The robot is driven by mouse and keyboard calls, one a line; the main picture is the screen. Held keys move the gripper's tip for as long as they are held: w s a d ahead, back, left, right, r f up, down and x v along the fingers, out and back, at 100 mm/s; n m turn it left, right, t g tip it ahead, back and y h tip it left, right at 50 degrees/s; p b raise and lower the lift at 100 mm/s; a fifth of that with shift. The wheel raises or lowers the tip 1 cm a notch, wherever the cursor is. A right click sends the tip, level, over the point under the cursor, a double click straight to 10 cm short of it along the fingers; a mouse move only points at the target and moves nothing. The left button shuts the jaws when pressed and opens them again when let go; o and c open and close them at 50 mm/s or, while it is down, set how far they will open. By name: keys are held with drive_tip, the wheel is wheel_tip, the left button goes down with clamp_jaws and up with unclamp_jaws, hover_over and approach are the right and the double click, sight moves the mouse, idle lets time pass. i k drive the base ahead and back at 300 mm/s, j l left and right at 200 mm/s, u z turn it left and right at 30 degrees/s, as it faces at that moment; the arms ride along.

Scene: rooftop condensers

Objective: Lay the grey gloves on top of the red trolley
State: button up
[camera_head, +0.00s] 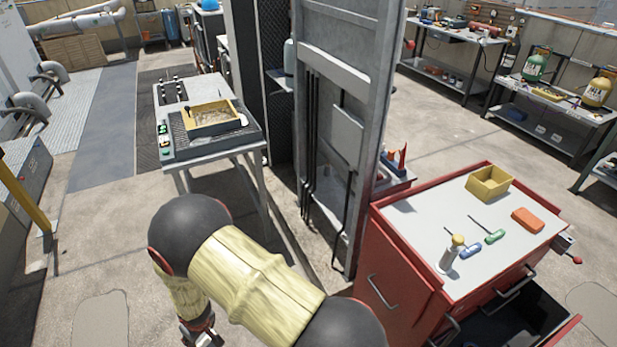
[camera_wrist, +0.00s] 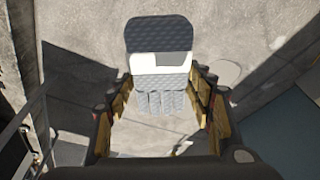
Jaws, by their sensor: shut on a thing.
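The grey gloves (camera_wrist: 160,100) show in the wrist view, with a dark padded end, a white band and ribbed grey fingers. My gripper (camera_wrist: 163,85) is shut on them, one finger on each side, and holds them over the concrete floor. In the head view my gripper (camera_head: 201,336) is at the bottom edge, left of the red trolley (camera_head: 395,258) and well apart from it. The gloves cannot be made out there. The trolley has a pale top, and a lower drawer stands open.
On the trolley top are a yellow bin (camera_head: 488,183), an orange box (camera_head: 527,220), a green screwdriver (camera_head: 495,237), a blue screwdriver (camera_head: 470,251) and a yellow-capped cylinder (camera_head: 449,258). Its back left is clear. A grey metal frame (camera_head: 345,50) stands behind it. A bench (camera_head: 212,151) stands left.

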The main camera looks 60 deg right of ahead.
sight(436, 217)
drive_tip(key=i+z, duration=0.3)
drive_tip(key=i+j+z, duration=0.2)
drive_tip(key=i+z, duration=0.15)
drive_tip(key=i+j+z, duration=0.3)
drive_tip(key=i, duration=0.15)
drive_tip(key=z, duration=2.3)
